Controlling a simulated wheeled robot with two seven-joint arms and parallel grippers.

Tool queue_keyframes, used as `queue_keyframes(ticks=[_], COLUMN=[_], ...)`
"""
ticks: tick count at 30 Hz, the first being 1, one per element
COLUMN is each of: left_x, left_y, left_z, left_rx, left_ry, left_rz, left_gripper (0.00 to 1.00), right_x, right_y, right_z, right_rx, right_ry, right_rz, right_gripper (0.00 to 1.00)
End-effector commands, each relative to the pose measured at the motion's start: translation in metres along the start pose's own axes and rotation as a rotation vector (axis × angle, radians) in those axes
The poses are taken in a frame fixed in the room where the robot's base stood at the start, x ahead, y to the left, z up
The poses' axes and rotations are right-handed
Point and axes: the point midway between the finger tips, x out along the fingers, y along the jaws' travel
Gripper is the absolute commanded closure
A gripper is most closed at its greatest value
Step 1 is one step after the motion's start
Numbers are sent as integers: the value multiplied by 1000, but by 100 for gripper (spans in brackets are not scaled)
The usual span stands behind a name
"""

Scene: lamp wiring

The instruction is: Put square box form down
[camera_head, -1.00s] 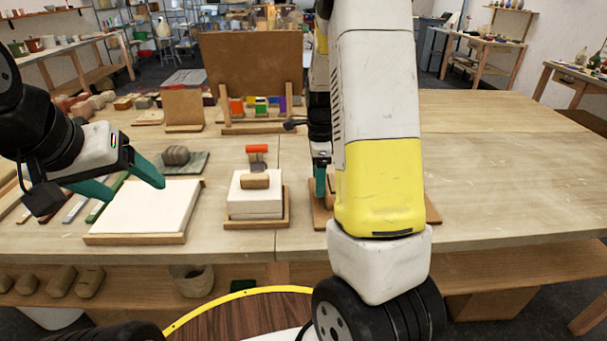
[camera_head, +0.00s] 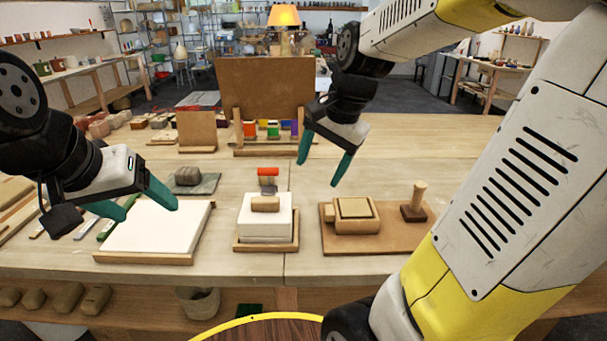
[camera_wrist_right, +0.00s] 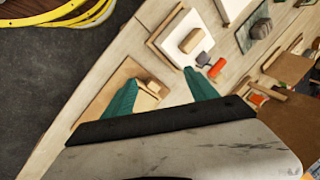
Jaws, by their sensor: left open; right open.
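My right gripper (camera_head: 322,166) is open and empty, raised above and behind the board. Its teal fingers (camera_wrist_right: 163,90) are spread in the right wrist view. My left gripper (camera_head: 150,207) is open and empty over the left part of a white slab (camera_head: 155,228) on a wooden board.
A wooden stamp-like tool (camera_head: 415,203) stands upright on the board's right side. A tall brown panel (camera_head: 262,85) and small coloured blocks stand behind. The table's back right is clear.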

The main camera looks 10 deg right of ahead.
Motion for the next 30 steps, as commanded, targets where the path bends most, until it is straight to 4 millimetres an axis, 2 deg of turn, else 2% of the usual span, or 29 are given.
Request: queue_keyframes(ticks=[1,6,9,12,30], left_x=[0,0,0,0,0], left_y=[0,0,0,0,0], left_z=[0,0,0,0,0], left_rx=[0,0,0,0,0], left_ry=[0,0,0,0,0], left_rz=[0,0,0,0,0], left_gripper=[30,30,30,30,30], right_x=[-14,-37,-42,-43,-44], right_y=[5,19,26,30,32], right_z=[18,64,80,89,92], right_rx=[-137,-564,-732,-828,-867], right_ry=[29,136,189,221,231], right_rz=[-43,-105,-111,-109,-107], right_gripper=[33,33,33,33,33])
